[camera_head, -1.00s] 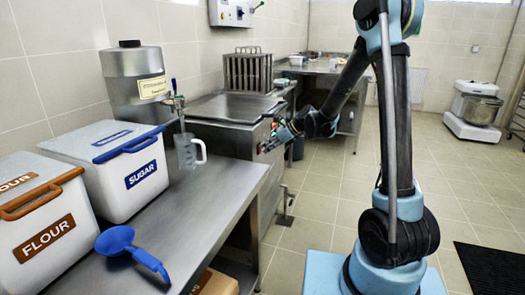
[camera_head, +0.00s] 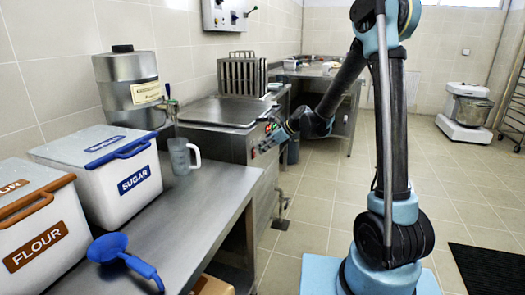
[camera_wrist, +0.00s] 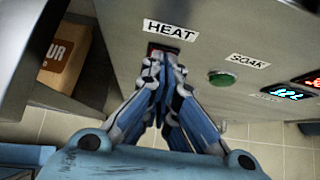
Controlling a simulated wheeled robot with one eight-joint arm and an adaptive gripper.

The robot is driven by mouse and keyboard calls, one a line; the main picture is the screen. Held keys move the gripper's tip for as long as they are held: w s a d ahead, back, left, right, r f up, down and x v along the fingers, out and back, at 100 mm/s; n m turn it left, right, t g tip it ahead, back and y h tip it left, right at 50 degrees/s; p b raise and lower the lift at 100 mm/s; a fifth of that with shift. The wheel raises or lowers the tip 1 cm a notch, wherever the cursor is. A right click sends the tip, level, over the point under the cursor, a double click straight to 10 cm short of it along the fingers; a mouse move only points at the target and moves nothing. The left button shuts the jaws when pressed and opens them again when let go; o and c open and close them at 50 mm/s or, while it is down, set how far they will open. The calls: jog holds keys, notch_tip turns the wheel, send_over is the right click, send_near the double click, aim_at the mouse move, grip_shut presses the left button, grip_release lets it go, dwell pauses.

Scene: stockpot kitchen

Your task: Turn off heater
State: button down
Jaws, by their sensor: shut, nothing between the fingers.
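The heater is a steel unit with a flat lid (camera_head: 225,111) and a front control panel, in the middle left of the head view. In the wrist view the panel (camera_wrist: 205,50) carries a HEAT label (camera_wrist: 171,30) above a small dark-reddish switch (camera_wrist: 152,48), largely hidden by my fingers. My gripper (camera_wrist: 163,58) is shut and empty, its fingertips at this switch; whether they touch it I cannot tell. In the head view my gripper (camera_head: 262,147) is at the panel front. The switch position cannot be made out.
A green button (camera_wrist: 221,79) under a SOAK label and lit red and cyan displays (camera_wrist: 284,94) lie to the right on the panel. A steel table with sugar (camera_head: 120,178) and flour (camera_head: 40,245) bins, a jug (camera_head: 181,158) and a blue scoop (camera_head: 108,248) stands left.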

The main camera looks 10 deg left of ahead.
jog(key=shift+d, duration=0.1)
jog(key=shift+d, duration=0.3)
jog(key=v, duration=1.2)
jog(key=shift+r, duration=0.25)
jog(key=shift+d, duration=0.15)
